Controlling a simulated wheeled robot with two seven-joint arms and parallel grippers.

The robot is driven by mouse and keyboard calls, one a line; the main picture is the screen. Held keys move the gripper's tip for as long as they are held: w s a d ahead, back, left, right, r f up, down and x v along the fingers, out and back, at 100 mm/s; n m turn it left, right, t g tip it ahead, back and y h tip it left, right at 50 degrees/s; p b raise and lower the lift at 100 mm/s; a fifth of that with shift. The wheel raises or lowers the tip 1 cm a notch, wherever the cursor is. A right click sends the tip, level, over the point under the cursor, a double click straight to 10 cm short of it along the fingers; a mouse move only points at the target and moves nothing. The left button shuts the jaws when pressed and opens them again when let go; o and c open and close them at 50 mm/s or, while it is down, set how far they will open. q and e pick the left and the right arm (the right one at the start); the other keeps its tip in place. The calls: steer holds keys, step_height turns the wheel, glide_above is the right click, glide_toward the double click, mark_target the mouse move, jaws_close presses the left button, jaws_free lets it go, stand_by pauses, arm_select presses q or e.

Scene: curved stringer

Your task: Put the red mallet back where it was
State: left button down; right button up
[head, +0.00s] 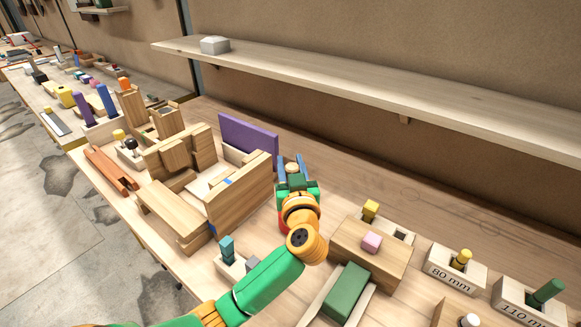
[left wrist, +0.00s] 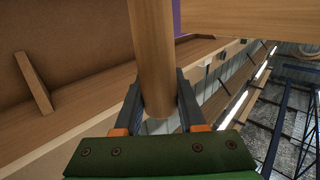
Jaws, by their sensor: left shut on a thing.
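My left gripper (head: 292,170) is above the bench, just right of the wooden stepped assembly (head: 240,195) and in front of the purple panel (head: 248,138). In the left wrist view its two dark fingers are shut on a round wooden rod (left wrist: 153,50) that looks like a mallet handle. In the head view only the round pale end (head: 292,167) of a thing shows between the fingers. My right gripper is not in view.
A wooden block with a pink piece (head: 372,242), a green block (head: 347,290) and labelled holders (head: 455,272) stand at the right. A blue peg holder (head: 228,252) is in front. A long shelf (head: 400,95) runs along the wall. Bare bench lies behind the gripper.

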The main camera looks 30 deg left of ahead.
arm_select(q)
steer(key=c, duration=0.9)
jaws_free()
steer(key=shift+f, duration=0.2)
steer(key=o, duration=0.4)
steer(key=shift+r, duration=0.1)
steer(key=shift+r, duration=0.1)
steer(key=v, duration=1.2)
steer(key=shift+b, duration=0.35)
